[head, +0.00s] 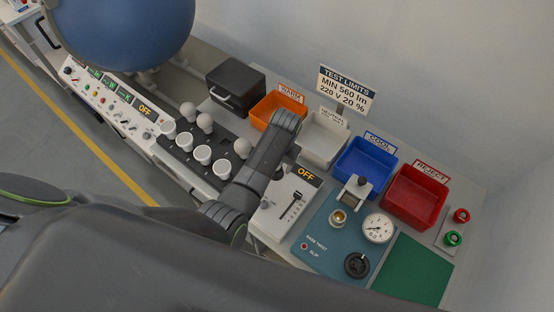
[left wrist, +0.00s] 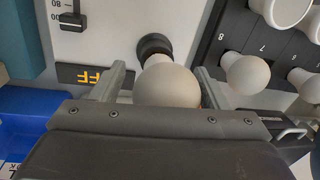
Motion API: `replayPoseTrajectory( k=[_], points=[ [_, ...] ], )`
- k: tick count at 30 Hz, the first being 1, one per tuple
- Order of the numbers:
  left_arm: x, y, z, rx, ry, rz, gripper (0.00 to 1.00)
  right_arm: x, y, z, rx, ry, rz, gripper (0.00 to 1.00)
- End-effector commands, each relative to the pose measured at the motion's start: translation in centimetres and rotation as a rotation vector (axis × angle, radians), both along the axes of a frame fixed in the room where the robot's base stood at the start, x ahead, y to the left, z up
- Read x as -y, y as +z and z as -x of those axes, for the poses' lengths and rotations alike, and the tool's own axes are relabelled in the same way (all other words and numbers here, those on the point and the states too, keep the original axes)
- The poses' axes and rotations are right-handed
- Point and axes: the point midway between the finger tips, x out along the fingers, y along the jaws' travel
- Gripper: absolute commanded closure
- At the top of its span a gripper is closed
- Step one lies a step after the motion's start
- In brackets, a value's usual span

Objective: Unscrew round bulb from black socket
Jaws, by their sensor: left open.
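The round bulb (left wrist: 167,88) is a frosted white globe in the left wrist view. Its neck runs up into the black socket (left wrist: 154,46), which is set in the white panel. My left gripper (left wrist: 160,80) is open, with one finger on each side of the bulb. The right finger looks very close to the glass, and a gap shows at the left finger. I cannot tell whether either touches. In the head view my left arm hides the bulb, the socket and the fingers. My right gripper is in neither view.
A black rack (head: 178,154) with several round and flat-faced bulbs stands left of my arm; one round bulb (left wrist: 248,75) is close to the right finger. Orange (head: 277,107), white, blue (head: 364,167) and red (head: 414,197) bins line the back. A test plate with a gauge (head: 378,228) is at right.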

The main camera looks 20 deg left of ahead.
Motion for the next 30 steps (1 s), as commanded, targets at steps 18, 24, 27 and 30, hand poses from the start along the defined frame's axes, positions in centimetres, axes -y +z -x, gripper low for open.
replayPoseTrajectory(
  k=[18,24,27,30],
  points=[
    [-0.31,0.04,-0.01,0.002,-0.676,-0.001,0.31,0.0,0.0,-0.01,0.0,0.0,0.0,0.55],
    [-0.4,0.01,0.01,0.002,-0.895,-0.001,0.31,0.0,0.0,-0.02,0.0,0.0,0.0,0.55],
    [-0.46,0.03,-0.01,0.003,-1.005,0.0,0.31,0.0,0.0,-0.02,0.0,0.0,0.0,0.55],
    [-0.53,0.03,-0.01,0.001,-1.115,-0.002,0.31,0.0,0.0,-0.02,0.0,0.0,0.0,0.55]
  ],
)
